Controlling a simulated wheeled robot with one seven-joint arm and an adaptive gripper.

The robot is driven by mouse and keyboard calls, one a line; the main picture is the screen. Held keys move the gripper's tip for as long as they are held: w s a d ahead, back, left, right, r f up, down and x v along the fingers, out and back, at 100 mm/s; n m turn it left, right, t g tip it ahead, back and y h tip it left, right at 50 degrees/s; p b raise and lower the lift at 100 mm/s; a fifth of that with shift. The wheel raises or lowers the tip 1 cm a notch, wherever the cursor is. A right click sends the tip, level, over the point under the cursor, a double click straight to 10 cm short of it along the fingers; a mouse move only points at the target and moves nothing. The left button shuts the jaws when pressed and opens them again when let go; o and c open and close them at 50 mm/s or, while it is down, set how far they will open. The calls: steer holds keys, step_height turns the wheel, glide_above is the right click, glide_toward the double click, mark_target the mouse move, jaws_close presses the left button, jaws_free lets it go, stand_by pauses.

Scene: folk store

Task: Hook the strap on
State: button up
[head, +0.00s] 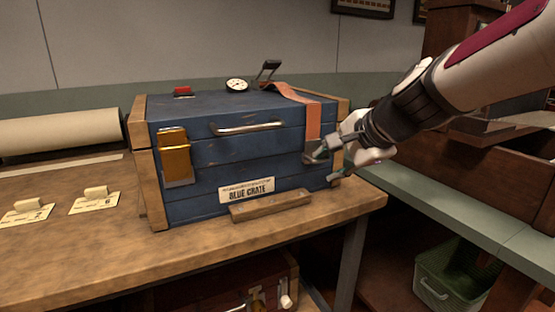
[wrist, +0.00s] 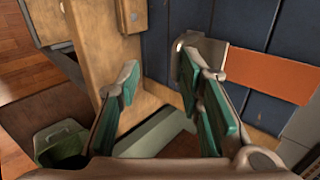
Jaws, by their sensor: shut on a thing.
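A blue wooden crate (head: 205,130) with light wood corner posts stands on the workbench, labelled "BLUE CRATE". An orange strap (head: 313,118) runs over its lid and down the right part of the front; it also shows in the wrist view (wrist: 265,75). The strap ends in a grey metal hook piece (wrist: 186,48). My gripper (head: 328,151) is at the strap's lower end, close to the crate's front right, shut on the metal end; the fingers partly hide the grip. A wooden bar (head: 270,205) sits low on the crate front, below the strap end.
Numbered cards (head: 95,202) lie on the bench. A green basket (head: 455,275) stands low at right.

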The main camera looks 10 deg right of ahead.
steer(key=v, duration=1.1)
steer(key=shift+r, duration=0.2)
steer(key=s+a+f+n+g+h, duration=0.15)
steer(key=s+f+n+g, duration=0.5)
steer(key=s, duration=0.75)
steer(key=s+f+n+g+h, duration=0.25)
steer(key=s+f+n, duration=0.65)
steer(key=s, duration=0.6)
step_height(320, 180, up, 32)
steer(key=t+y+p, duration=0.1)
steer(key=t+p, duration=0.3)
steer(key=p, duration=2.7)
steer(key=shift+w+f+m, duration=0.2)
steer(key=shift+m, duration=0.25)
